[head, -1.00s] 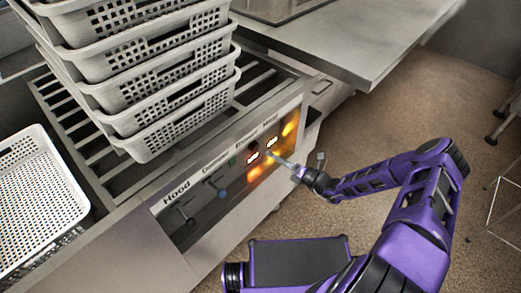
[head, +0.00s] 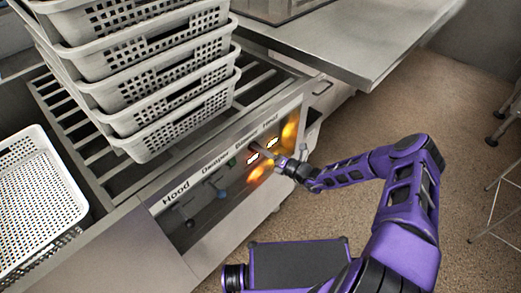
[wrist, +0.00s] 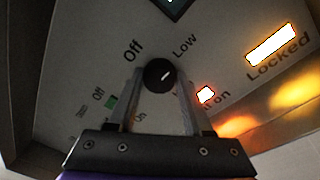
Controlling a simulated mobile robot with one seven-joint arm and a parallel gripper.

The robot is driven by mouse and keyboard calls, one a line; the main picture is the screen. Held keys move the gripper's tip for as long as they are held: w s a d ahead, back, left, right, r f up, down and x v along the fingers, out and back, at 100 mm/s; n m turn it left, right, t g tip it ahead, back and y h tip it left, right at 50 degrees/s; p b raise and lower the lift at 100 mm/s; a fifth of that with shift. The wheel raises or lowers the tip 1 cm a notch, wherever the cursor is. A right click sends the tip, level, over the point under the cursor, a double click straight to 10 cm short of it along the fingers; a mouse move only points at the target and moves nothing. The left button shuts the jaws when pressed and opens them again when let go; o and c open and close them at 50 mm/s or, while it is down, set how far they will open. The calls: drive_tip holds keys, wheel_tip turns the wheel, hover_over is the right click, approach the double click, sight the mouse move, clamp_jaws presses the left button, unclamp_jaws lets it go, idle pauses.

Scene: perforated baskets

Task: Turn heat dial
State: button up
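The dial (wrist: 158,73) is a round black knob with a white mark, on the grey front panel in the wrist view. "Off" is printed to its upper left and "Low" to its upper right; the mark slants up to the right. My gripper (wrist: 159,72) has one finger on each side of the knob; I cannot tell whether the fingers press on it. In the head view my gripper (head: 277,160) is at the right part of the panel and hides the dial there.
Lit indicators glow beside the dial, one labelled "Locked" (wrist: 271,45). The panel's Hood end (head: 175,192) has small levers. Stacked white perforated baskets (head: 185,95) stand above it on a slatted top. Open floor (head: 400,110) lies right.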

clamp_jaws()
drive_tip(key=shift+r+n, duration=0.1)
drive_tip(key=shift+n, duration=0.2)
drive_tip(key=shift+s+a+r+n+h+p, duration=0.1)
drive_tip(key=shift+n+h+p, duration=0.25)
drive_tip(key=shift+n+p, duration=1.85)
drive_tip(key=shift+s+a+n+h+p, duration=0.1)
drive_tip(key=shift+n+h+p, duration=0.3)
drive_tip(key=shift+n+p, duration=1.8)
drive_tip(key=shift+s+a+r+n+h+p, duration=0.1)
drive_tip(key=shift+n+h+p, duration=0.45)
drive_tip(key=shift+n, duration=3.05)
drive_tip(key=shift+f, duration=0.1)
